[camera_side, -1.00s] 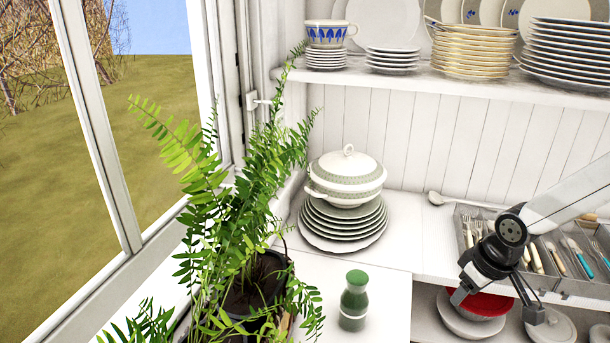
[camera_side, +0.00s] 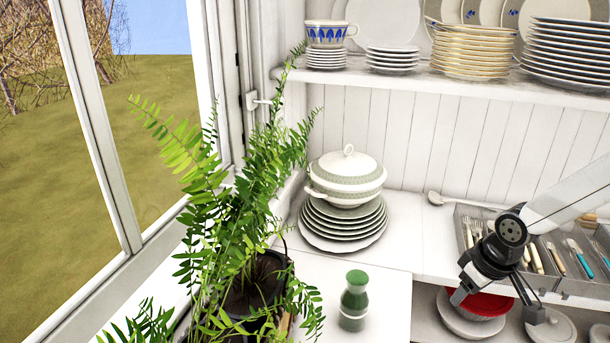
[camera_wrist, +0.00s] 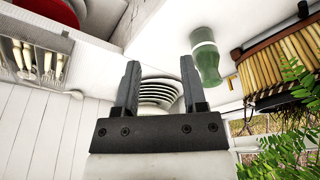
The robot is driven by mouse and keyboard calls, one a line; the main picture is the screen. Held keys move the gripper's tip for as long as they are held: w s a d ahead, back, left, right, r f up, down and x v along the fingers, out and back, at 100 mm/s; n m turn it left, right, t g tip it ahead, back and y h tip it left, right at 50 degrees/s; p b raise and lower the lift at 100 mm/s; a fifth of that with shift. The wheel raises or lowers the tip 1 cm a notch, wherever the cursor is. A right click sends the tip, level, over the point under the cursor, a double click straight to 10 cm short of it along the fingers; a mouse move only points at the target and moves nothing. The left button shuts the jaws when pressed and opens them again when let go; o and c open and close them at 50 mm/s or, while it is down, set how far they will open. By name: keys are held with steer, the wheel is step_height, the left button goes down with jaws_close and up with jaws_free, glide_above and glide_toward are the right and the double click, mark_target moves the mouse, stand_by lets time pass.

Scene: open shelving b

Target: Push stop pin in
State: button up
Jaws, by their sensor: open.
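I cannot make out a stop pin for certain. A small white fitting (camera_side: 258,101) sticks out from the white window frame (camera_side: 232,85) in the side view, and it may be part of the window's catch. My gripper (camera_side: 494,303) is at the lower right of the side view, in front of the counter edge and far from the window frame. Its two dark fingers are spread apart with nothing between them. In the wrist view my gripper (camera_wrist: 160,65) also shows open, with stacked plates beyond the fingers. The white fitting is not visible there.
A leafy fern (camera_side: 245,185) stands before the window. A green-topped bottle (camera_side: 354,300) is on the counter, near plates (camera_side: 342,233) topped by a tureen (camera_side: 347,172). A cutlery tray (camera_side: 548,283) lies at right, above a red bowl (camera_side: 487,305). Counter between plates and tray is mostly clear.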

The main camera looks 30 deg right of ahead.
stand_by(0.3)
steer(key=o, duration=0.3)
steer(key=m+t, duration=1.5)
steer(key=m, duration=0.3)
glide_toward(283, 104)
steer(key=w, duration=0.5)
steer(key=shift+w+d+f, duration=0.1)
steer(key=shift+f, duration=0.15)
steer(key=shift+w, duration=0.2)
steer(key=shift+w, duration=3.65)
